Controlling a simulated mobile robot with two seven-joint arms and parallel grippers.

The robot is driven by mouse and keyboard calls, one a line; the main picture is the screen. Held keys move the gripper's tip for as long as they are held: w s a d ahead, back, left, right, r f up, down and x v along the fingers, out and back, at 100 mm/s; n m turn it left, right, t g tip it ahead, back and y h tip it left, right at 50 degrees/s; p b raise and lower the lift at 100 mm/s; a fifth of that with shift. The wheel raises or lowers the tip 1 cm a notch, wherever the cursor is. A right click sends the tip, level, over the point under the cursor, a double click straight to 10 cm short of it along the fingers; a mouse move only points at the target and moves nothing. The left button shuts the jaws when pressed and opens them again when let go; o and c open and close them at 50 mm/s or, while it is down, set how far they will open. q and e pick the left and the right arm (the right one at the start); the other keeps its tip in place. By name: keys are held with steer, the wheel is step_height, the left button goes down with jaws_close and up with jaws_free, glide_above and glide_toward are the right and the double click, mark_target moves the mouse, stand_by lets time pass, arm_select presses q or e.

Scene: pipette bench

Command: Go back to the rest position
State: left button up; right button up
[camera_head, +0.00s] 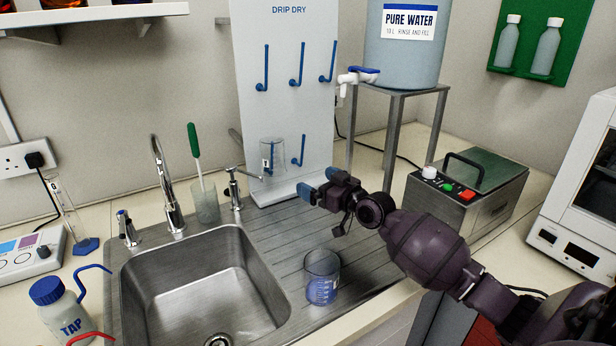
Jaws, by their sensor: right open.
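My right gripper (320,186) is open and empty, with blue fingertips. It reaches in from the right and hangs above the draining board, in front of the lower part of the drip dry rack (292,92). A clear glass beaker (272,158) hangs upside down on a lower left peg of the rack, up and left of the gripper and apart from it. Another beaker (322,276) with blue markings stands on the draining board below the gripper. My left gripper is not in view.
A steel sink (190,290) lies left of the draining board (268,238). A tap (165,185) and a cup with a green-handled brush (205,205) stand behind it. A pure water tank (402,50) sits on a metal stand. A steel water bath (468,190) stands at right.

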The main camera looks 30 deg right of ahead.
steer(key=shift+v, duration=2.75)
steer(key=shift+a+r, duration=0.1)
